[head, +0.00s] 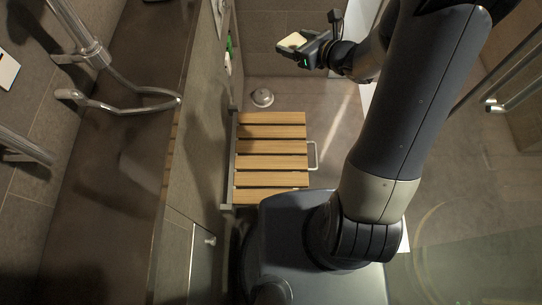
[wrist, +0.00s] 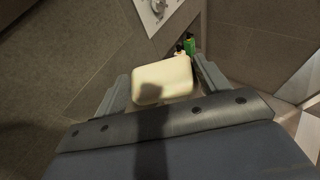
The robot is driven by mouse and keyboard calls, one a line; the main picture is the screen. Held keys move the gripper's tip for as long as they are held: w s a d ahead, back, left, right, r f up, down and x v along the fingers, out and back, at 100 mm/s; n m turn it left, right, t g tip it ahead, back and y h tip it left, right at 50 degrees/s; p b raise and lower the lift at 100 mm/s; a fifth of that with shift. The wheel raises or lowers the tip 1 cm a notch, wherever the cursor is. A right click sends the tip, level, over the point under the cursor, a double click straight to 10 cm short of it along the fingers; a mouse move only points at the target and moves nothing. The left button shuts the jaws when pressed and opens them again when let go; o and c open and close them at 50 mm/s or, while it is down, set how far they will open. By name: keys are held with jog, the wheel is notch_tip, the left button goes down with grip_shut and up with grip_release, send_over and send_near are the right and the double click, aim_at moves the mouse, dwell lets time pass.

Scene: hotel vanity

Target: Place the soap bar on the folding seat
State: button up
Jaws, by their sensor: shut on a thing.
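The soap bar (wrist: 162,80) is a pale cream block with rounded corners. My gripper (wrist: 160,84) is shut on it, with one finger at each side of it in the wrist view. In the head view, the soap bar (head: 292,42) shows at the tip of my gripper (head: 304,45), at the top middle. The folding seat (head: 272,162) has several wooden slats and is folded down from the wall at the middle of the head view. Its slats look bare. My gripper is beyond the seat's far end in the picture, not over the slats.
A round metal drain or cap (head: 262,97) lies beyond the seat. Green bottles (wrist: 190,45) stand by the wall. A light metal loop (head: 313,156) sticks out at the seat's right side. A wall runs along its left side.

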jog(key=s+a+f+n+g+y+b, duration=0.2)
jog(key=a+f+b, duration=0.1)
jog(key=f+b, duration=0.5)
jog(key=s+a+f+n+g+y+b, duration=0.1)
jog(key=s+a+f+n+g+b, duration=0.15)
jog(key=f+b, duration=0.55)
jog(key=n+g+y+b, duration=0.2)
jog(key=n+g+b, duration=0.35)
jog(key=b, duration=0.55)
send_over(268, 154)
notch_tip(268, 154, down, 18)
notch_tip(268, 154, down, 10)
jog(key=b, duration=0.4)
jog(key=shift+r, duration=0.15)
jog(key=shift+f+b, duration=0.25)
jog(key=shift+b, duration=0.15)
jog(key=o, duration=1)
jog(key=shift+r, duration=0.1)
